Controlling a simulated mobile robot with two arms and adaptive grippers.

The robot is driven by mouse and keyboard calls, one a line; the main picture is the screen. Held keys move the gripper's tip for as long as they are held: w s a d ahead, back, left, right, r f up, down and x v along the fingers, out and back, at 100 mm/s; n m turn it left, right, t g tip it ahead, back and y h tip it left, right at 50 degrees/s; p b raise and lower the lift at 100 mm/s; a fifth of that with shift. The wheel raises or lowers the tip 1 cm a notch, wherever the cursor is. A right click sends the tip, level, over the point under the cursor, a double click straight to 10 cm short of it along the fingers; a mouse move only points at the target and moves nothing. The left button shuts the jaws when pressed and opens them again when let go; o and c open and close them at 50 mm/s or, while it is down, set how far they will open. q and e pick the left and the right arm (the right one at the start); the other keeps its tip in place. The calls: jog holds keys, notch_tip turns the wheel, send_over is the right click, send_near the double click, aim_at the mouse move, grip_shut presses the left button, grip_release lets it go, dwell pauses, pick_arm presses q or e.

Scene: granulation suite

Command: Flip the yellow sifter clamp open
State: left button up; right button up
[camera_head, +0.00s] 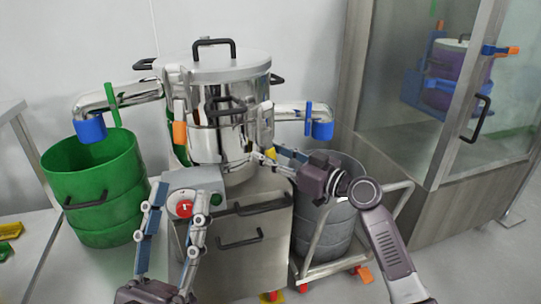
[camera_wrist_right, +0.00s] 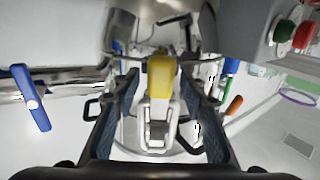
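The yellow sifter clamp (camera_head: 271,153) is a small yellow piece on the right side of the shiny steel sifter (camera_head: 222,140), partly hidden by my right gripper. In the right wrist view the yellow clamp (camera_wrist_right: 161,76) sits between the two fingers, with a metal latch frame below it. My right gripper (camera_head: 262,157) is at the clamp. In the wrist view its fingers (camera_wrist_right: 159,88) are apart, with gaps visible on both sides of the clamp. My left gripper (camera_head: 180,205) is open and empty, in front of the steel cabinet, well away from the clamp.
A green drum (camera_head: 97,180) stands left and a grey drum (camera_head: 325,225) on a trolley stands right. Steel pipes with a blue end (camera_head: 90,130) reach out both sides. An orange handle (camera_head: 180,133) is on the sifter's left. A glass-fronted cabinet (camera_head: 440,190) stands right.

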jog(key=shift+c, duration=0.3)
grip_shut()
